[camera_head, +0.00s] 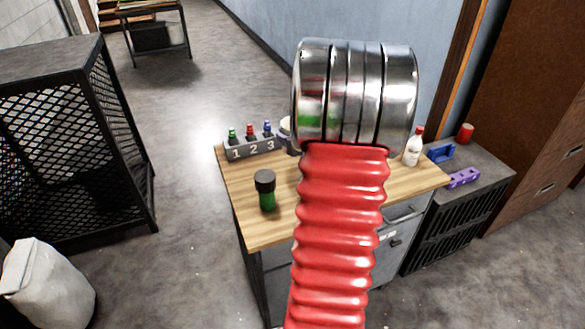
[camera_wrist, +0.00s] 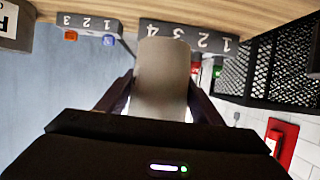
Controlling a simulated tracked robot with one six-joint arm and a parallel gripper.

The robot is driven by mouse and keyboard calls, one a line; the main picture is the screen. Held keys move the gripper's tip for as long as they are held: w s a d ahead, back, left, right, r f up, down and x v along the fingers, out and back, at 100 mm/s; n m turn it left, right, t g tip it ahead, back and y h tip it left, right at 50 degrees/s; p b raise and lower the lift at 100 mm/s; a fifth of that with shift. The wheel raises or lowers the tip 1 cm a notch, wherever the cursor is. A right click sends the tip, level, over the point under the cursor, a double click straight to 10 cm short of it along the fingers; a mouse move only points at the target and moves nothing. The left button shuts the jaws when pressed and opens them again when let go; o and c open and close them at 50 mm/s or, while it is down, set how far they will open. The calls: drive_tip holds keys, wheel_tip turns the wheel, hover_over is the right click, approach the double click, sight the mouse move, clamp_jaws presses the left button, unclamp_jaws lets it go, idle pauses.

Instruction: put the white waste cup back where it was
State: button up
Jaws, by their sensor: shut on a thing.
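The white waste cup (camera_wrist: 162,80) is between the two dark fingers of my gripper (camera_wrist: 162,98) in the wrist view, which is upside down. My gripper is shut on it. The cup covers part of a grey numbered rack (camera_wrist: 215,38) behind it. In the head view my red ribbed arm and its metal collar hide most of my gripper. A small pale shape shows at the arm's left edge, beside the rack, but I cannot tell if it is the cup. I cannot tell whether the cup touches the worktop.
The wooden worktop (camera_head: 240,208) holds a rack with green, red and blue bottles (camera_head: 255,147), a dark-capped green bottle (camera_head: 266,192) and a white red-capped bottle (camera_head: 413,148). A second numbered rack (camera_wrist: 88,24) shows in the wrist view.

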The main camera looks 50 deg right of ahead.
drive_tip(key=shift+f, duration=2.7)
drive_tip(key=shift+f, duration=1.9)
drive_tip(key=shift+f, duration=0.1)
drive_tip(key=o, duration=1.6)
drive_tip(key=shift+c, duration=0.2)
drive_tip(key=shift+s+a+r, duration=0.2)
drive_tip(key=shift+s+r, duration=0.1)
drive_tip(key=shift+s, duration=0.1)
drive_tip(key=v, duration=1.1)
